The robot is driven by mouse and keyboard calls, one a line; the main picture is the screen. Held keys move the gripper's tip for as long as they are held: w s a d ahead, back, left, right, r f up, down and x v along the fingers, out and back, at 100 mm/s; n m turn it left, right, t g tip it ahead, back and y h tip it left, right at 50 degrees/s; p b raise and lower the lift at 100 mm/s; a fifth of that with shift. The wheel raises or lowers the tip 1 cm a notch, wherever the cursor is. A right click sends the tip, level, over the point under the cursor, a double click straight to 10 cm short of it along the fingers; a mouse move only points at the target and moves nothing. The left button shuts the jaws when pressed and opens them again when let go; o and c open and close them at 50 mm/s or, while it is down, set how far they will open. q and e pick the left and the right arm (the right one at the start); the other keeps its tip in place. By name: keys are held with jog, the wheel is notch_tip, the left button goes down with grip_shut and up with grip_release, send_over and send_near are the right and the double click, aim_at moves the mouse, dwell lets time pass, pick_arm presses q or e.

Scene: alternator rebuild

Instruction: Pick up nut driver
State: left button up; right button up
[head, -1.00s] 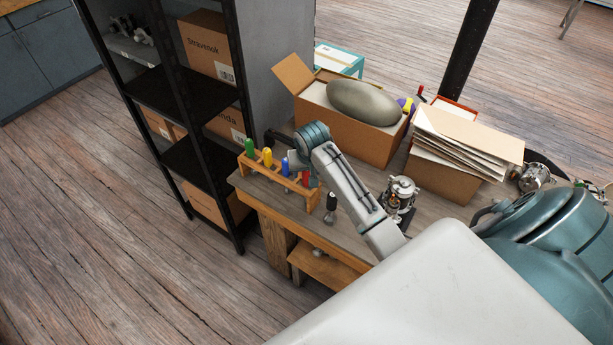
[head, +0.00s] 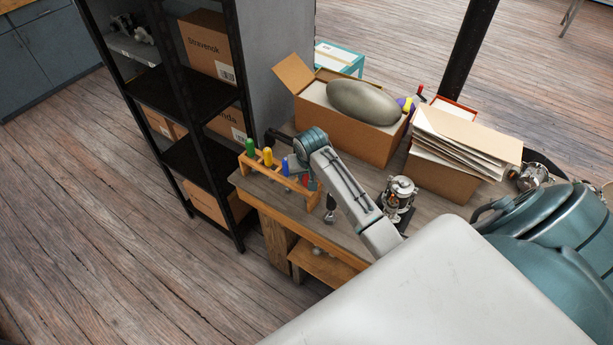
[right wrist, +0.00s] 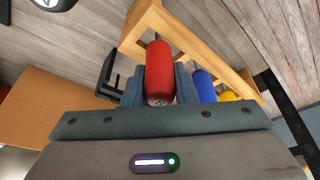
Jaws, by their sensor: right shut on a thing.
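A wooden rack (head: 270,174) on the bench holds a row of tools with green (head: 250,147), yellow (head: 267,156), blue (head: 285,167) and red (head: 307,181) handles. The frames do not show the tool tips clearly, so I cannot tell by shape which is the nut driver. My right gripper (right wrist: 160,92) is shut on the red handle, which also shows between its fingers in the right wrist view (right wrist: 159,62). The red-handled tool still stands at the rack. My left gripper is not in view.
A dark-handled tool (head: 330,201) stands beside the rack's right end. An alternator part (head: 399,196) stands right of my forearm. Open cardboard boxes (head: 340,133) fill the back of the bench. A black shelf (head: 190,95) stands close on the left.

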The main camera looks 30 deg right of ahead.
jog(key=shift+r, duration=0.15)
notch_tip(320, 180, up, 12)
jog(key=b, duration=0.4)
jog(key=shift+w+b, duration=0.1)
jog(key=shift+b, duration=0.25)
jog(key=shift+r+p, duration=1.3)
jog(key=shift+r, duration=1.6)
jog(key=o, duration=0.4)
jog(key=c, duration=0.3)
jog(key=shift+f, duration=0.1)
jog(key=shift+c, duration=0.3)
